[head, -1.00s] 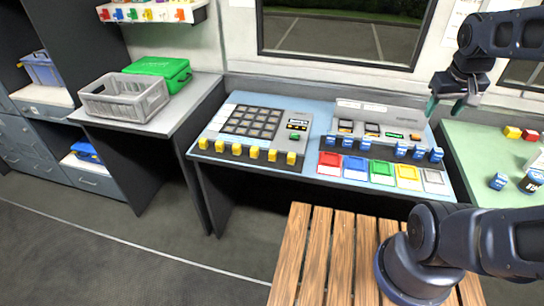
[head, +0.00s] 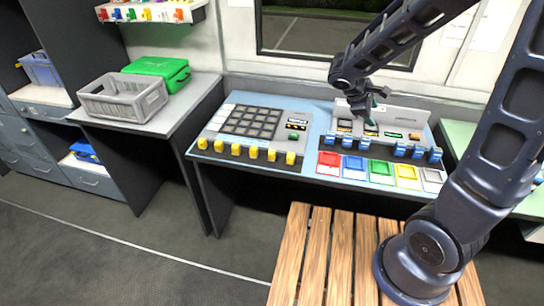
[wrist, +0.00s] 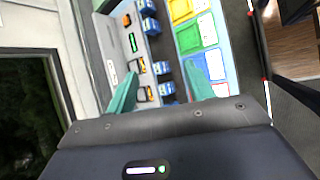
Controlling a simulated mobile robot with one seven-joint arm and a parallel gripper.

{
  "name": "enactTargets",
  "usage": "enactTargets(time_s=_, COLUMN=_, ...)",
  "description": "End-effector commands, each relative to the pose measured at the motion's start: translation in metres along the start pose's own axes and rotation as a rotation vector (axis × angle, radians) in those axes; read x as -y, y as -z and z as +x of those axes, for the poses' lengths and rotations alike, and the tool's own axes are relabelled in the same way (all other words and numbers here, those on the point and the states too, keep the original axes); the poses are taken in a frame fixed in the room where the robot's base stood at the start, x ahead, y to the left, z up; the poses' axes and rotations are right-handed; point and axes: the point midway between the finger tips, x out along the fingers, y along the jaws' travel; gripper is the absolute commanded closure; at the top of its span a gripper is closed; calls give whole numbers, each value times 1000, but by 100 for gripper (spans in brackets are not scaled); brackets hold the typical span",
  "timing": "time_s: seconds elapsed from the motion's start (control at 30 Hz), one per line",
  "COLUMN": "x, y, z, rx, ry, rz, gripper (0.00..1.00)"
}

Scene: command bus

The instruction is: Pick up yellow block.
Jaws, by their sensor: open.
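Several yellow blocks stand in a row along the front edge of the left console; one yellow block (head: 236,149) is near the middle of that row in the head view. My gripper (head: 373,108) is above the back of the right console, to the right of the row and apart from it. In the wrist view my gripper (wrist: 162,88) shows two teal fingers spread apart with nothing held between them. No yellow block shows in the wrist view.
The right console has several blue blocks (head: 347,143) and coloured squares, including a red one (head: 328,161). A grey crate (head: 123,104) and green case (head: 160,71) stand on the left table. A slatted wooden surface (head: 316,255) is in front. My arm covers much of the right side.

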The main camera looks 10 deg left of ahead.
Motion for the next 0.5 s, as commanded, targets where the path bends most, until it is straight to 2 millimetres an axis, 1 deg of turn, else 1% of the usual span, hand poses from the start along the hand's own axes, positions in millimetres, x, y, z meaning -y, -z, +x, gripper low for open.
enactTargets(time_s=0.03, x=3, y=18, z=0, rx=8, ry=-34, rz=-68, gripper=47)
enactTargets(time_s=0.27, x=17, y=90, z=-6, rx=39, ry=-204, rz=-348, gripper=47)
enactTargets(time_s=0.3, x=21, y=104, z=-8, rx=44, ry=-236, rz=-397, gripper=47)
enactTargets(time_s=0.37, x=28, y=123, z=-10, rx=50, ry=-284, rz=-469, gripper=47)
enactTargets(time_s=0.5, x=50, y=169, z=-17, rx=63, ry=-400, rz=-638, gripper=47)
